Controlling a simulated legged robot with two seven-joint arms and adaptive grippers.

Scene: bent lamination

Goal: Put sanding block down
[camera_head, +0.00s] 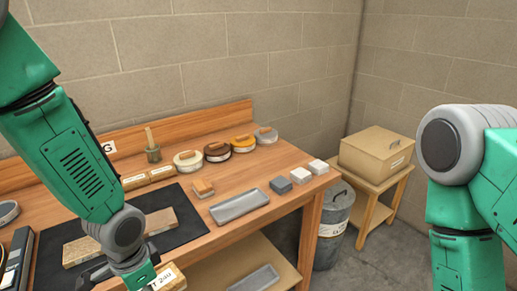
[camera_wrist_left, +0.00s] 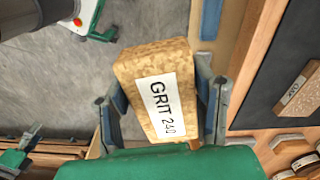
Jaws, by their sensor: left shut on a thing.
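A tan, speckled sanding block (camera_wrist_left: 158,92) with a white "GRIT 240" label is held between the two fingers of my left gripper (camera_wrist_left: 165,110). In the head view the block (camera_head: 167,280) shows at the bottom edge, partly cut off. My left gripper (camera_head: 135,276) is shut on it near the front edge of the wooden workbench (camera_head: 290,218). In the left wrist view, grey floor shows behind much of the block, and the bench edge lies to its right. My right arm is at the right of the head view, with its gripper out of frame.
A wood piece (camera_head: 120,238) lies on a black mat (camera_head: 165,198). A bin (camera_head: 333,225) and boxed stand (camera_head: 377,153) are at right.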

